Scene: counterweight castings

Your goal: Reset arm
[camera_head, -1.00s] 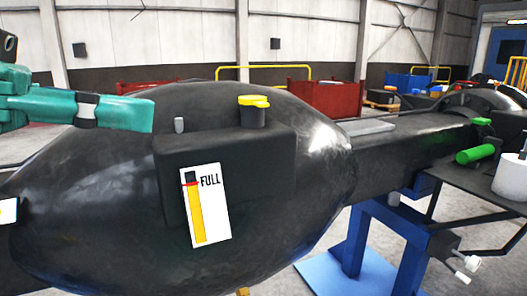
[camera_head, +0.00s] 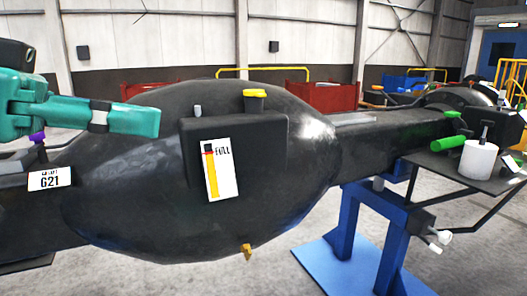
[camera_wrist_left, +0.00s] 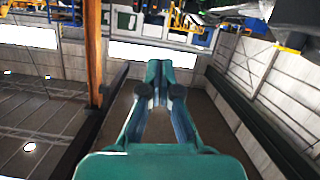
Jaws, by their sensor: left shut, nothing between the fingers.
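My left gripper (camera_head: 150,121) is teal and comes in from the left in the head view. Its fingers are together and empty, in front of the upper left of a big black casting (camera_head: 120,205); I cannot tell the gap between them. In the left wrist view the gripper (camera_wrist_left: 160,80) also shows its fingertips meeting, with nothing held. The casting has a raised block with a yellow cap (camera_head: 255,94) on top and a white gauge label (camera_head: 225,180) reading FULL. My right gripper is not in view.
A blue stand (camera_head: 345,225) supports the casting's right arm. A small shelf (camera_head: 440,166) at right holds a white cylinder (camera_head: 480,160) and a green cylinder (camera_head: 449,144). A G21 label (camera_head: 51,181) is at left. Red bins (camera_head: 322,97) stand behind. Grey floor is open at lower right.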

